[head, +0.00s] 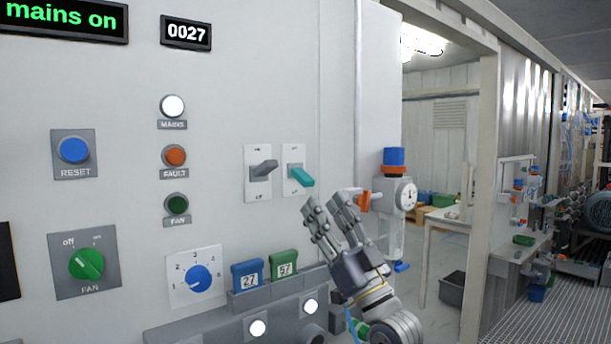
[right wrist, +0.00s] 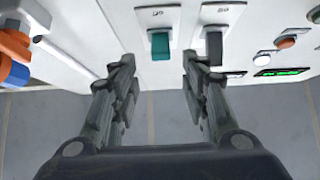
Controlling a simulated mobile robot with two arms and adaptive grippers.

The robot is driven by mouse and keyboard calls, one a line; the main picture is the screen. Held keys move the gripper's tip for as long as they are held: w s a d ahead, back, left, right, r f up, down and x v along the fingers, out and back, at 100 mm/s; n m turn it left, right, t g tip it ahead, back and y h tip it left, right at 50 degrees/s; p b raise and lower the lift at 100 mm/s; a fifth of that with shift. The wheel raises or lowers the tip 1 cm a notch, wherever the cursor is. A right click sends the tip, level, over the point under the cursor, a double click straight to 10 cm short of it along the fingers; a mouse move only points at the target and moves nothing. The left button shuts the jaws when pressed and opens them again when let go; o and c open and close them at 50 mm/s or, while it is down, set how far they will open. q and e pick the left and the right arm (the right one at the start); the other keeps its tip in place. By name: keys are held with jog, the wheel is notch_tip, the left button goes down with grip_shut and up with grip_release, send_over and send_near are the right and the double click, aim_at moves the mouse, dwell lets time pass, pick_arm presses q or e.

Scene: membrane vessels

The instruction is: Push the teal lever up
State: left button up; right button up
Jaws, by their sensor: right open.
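The teal lever (head: 302,177) sits on a small white plate on the grey-white panel, right of a grey lever (head: 264,168). It sticks out from the panel and tilts downward to the right in the head view. My right gripper (head: 326,200) is just below and right of the teal lever, open and empty, with a gap between them. In the right wrist view the teal lever (right wrist: 161,46) lies between and beyond the open fingers (right wrist: 158,75), with the grey lever (right wrist: 214,47) beyond the right finger. My left gripper is not in view.
A gauge unit with a blue cap and orange handle (head: 364,201) stands close to the right of my gripper. Below are blue and green tagged holders (head: 284,265) on a ledge. The panel also bears the reset button (head: 74,149), indicator lamps and rotary knobs. The display reads "mains on".

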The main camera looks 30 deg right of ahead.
aim_at(310, 185)
jog(key=p+x, duration=0.2)
jog(key=x, duration=0.3)
jog(key=shift+w+a+r, duration=0.15)
jog(key=shift+w, duration=0.2)
jog(key=shift+p+x, duration=0.35)
jog(key=shift+x, duration=0.75)
jog(key=shift+w, duration=0.15)
jog(key=shift+c, duration=0.6)
grip_shut()
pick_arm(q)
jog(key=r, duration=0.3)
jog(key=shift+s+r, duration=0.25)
